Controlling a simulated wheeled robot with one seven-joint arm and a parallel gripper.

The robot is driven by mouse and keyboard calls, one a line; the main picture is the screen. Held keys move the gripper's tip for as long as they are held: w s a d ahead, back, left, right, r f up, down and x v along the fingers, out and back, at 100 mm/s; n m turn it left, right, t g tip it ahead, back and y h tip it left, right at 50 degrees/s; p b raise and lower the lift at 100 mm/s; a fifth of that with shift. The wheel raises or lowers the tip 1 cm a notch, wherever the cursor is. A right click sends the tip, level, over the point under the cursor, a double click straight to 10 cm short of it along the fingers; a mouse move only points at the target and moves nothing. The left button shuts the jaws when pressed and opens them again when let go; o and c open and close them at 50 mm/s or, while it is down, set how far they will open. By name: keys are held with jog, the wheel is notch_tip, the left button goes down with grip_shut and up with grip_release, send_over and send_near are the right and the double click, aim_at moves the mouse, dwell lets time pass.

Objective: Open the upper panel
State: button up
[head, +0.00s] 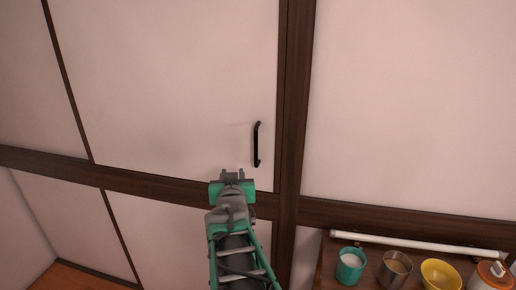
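The upper panel (175,85) is a large pale pink door framed by dark brown wood, and it looks closed. Its dark vertical bar handle (257,145) is near the panel's lower right corner. My gripper (232,173), grey and green, is below and left of the handle, in front of the panel's lower edge. Its two fingertips point up and stand apart with nothing between them. The gripper does not appear to touch the handle. My arm hides part of the lower panel and the brown rail.
A dark vertical post (293,110) stands just right of the handle. At the lower right, a wooden shelf (328,272) holds a teal cup (350,272), a metal cup (394,274), a yellow bowl (440,276) and an orange-and-white container (490,277). A white tube (415,244) runs behind them.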

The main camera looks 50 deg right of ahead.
aim_at(256, 150)
jog(key=s+d+r+m+h, duration=0.2)
jog(key=s+d+r+h, duration=0.1)
jog(key=s+d+r, duration=0.15)
jog(key=shift+n, duration=0.3)
jog(key=x, duration=0.3)
jog(key=p+x, duration=0.1)
jog(key=x, duration=0.1)
jog(key=f+p+x, duration=0.1)
jog(key=x, duration=0.2)
jog(key=shift+d, duration=0.3)
jog(key=shift+c, duration=0.4)
grip_shut()
